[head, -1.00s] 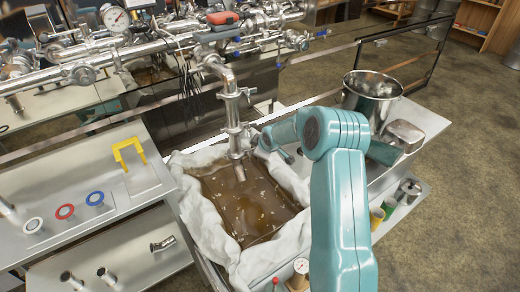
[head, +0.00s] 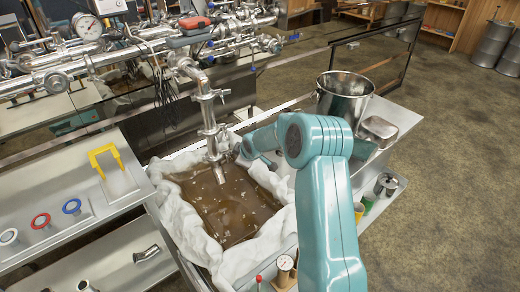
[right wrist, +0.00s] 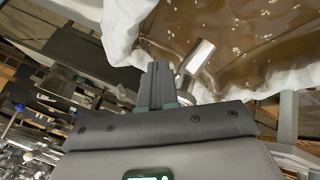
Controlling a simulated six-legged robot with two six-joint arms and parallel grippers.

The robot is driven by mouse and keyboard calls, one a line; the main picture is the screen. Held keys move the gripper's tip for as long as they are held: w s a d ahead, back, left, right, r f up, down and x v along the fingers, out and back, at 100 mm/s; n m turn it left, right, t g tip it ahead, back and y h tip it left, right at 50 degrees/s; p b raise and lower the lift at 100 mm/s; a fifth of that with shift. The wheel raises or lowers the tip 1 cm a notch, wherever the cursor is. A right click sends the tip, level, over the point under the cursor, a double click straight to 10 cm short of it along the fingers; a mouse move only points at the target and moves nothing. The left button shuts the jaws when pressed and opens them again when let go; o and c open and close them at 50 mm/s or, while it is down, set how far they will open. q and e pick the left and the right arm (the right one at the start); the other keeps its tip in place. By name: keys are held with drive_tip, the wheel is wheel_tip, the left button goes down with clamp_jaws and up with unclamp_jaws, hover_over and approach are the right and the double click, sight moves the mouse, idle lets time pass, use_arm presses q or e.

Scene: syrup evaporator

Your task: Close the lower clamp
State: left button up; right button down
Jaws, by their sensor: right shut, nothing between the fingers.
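The steel drop pipe (head: 206,105) hangs over a cloth-lined pan in the head view. Its lower clamp (head: 211,131) is a ring around the pipe below another clamp (head: 208,96); whether the lower clamp is open or closed is too small to tell. My left gripper is not in view.
Brown liquid (head: 225,205) with pale flecks fills the pan, edged with white cloth (head: 185,225). A steel bucket (head: 343,98) stands at the right. Pipework (head: 100,60) spans the back left.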

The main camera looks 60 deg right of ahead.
drive_tip(key=s+d+r, duration=0.1)
drive_tip(key=s+r, duration=0.4)
drive_tip(key=r, duration=0.3)
drive_tip(key=shift+s, duration=0.4)
